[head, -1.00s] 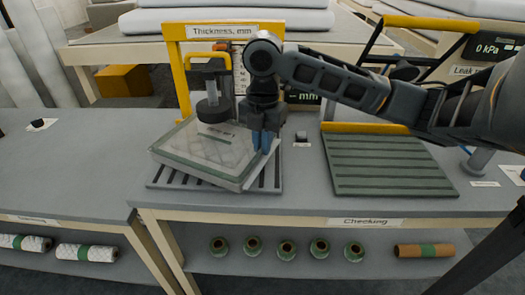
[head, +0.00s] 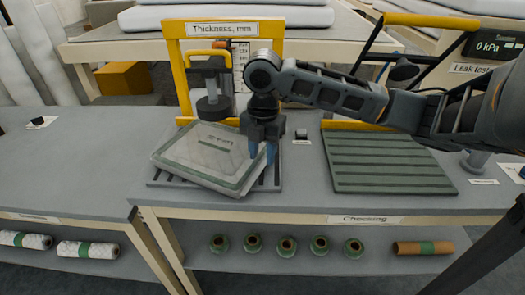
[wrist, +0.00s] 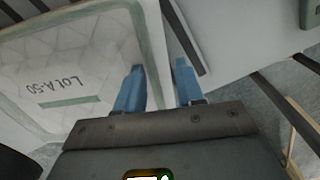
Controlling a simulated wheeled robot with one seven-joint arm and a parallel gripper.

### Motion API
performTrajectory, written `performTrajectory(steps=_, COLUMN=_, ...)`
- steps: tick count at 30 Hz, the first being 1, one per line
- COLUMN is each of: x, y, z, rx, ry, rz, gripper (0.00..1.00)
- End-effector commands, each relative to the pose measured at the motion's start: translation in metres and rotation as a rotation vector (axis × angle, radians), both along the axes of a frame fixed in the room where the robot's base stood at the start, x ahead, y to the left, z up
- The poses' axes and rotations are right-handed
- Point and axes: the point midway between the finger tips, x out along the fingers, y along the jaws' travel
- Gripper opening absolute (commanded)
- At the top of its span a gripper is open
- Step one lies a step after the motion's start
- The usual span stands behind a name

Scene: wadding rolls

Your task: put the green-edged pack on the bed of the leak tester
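The green-edged pack (head: 200,160) is a clear, flat pack of white quilted wadding with a green border. It lies askew on the slatted bed of the thickness gauge (head: 270,180); in the wrist view the pack (wrist: 95,48) shows the print "Lot A-50". My gripper (head: 262,158) is at the pack's right edge with its blue fingers apart. In the wrist view, the left finger of my gripper (wrist: 160,75) overlaps the pack's green border and the right finger is beyond its edge. The leak tester's ribbed green bed (head: 385,163) is to the right and empty.
The yellow gauge frame (head: 175,75) and its dark presser foot (head: 213,105) stand behind the pack. A yellow bar (head: 355,125) runs along the back of the leak tester bed.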

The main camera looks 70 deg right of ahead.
Motion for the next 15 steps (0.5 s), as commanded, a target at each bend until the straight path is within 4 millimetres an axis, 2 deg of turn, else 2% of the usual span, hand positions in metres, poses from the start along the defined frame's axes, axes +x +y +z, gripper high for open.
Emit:
performTrajectory(steps=9, x=0.000, y=0.000, z=0.007, rx=0.000, ry=-0.001, rz=0.001, gripper=0.38)
performTrajectory(steps=11, x=0.001, y=0.000, z=0.014, rx=0.000, ry=-0.002, rz=0.001, gripper=0.38)
performTrajectory(steps=15, x=0.001, y=0.000, z=0.040, rx=-0.002, ry=-0.003, rz=0.002, gripper=0.38)
